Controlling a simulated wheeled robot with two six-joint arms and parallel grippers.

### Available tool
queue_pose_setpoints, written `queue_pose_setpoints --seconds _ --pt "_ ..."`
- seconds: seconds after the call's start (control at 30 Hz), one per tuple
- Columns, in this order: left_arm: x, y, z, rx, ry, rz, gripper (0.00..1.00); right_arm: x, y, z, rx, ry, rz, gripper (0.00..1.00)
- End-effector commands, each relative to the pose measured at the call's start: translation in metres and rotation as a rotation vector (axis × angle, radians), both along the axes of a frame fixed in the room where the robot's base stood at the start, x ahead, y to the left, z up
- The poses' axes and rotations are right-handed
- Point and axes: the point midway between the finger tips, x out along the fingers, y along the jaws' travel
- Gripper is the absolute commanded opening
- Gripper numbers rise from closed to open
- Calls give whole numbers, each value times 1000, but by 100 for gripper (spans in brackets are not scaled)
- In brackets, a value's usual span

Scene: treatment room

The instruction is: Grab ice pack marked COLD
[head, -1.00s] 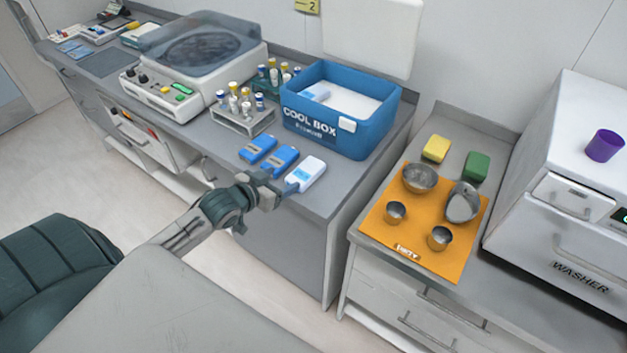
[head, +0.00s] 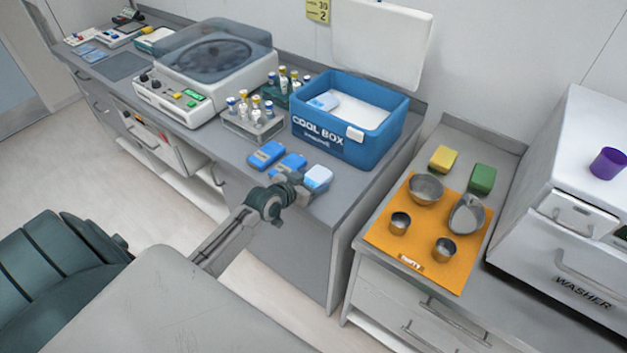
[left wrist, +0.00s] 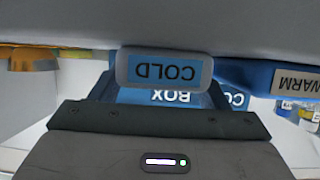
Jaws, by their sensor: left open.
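The white ice pack (head: 319,177) lies at the front edge of the counter, right of two blue packs. In the left wrist view, upside down, the white pack (left wrist: 165,70) shows a blue label reading COLD, straight ahead of my gripper. My left gripper (head: 298,186) is open at the near left end of the white pack and hides part of it. I cannot tell whether the fingers are around it. The blue packs (head: 266,155) (head: 289,165) lie just left; one (left wrist: 270,78) reads WARM in the wrist view. My right gripper is out of view.
An open blue cool box (head: 345,140) stands behind the packs, with a light-blue pack (head: 324,101) inside. A tube rack (head: 252,128) stands left of it. An orange mat (head: 415,258) with metal bowls lies on the counter to the right, past a gap.

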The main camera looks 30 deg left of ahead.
Motion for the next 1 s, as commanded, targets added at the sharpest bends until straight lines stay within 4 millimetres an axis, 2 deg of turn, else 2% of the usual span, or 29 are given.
queue_pose_setpoints --seconds 0.17,0.37,0.4,0.77,1.0 --pt "0 0 0 0 0 0 69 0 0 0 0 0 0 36" --pt "0 0 0 0 0 0 32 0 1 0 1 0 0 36" --pt "0 0 0 0 -1 0 30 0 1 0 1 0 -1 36" --pt "0 0 5 1 -1 0 30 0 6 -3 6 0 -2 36" --pt "1 0 31 4 -6 -2 30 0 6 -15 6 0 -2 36"
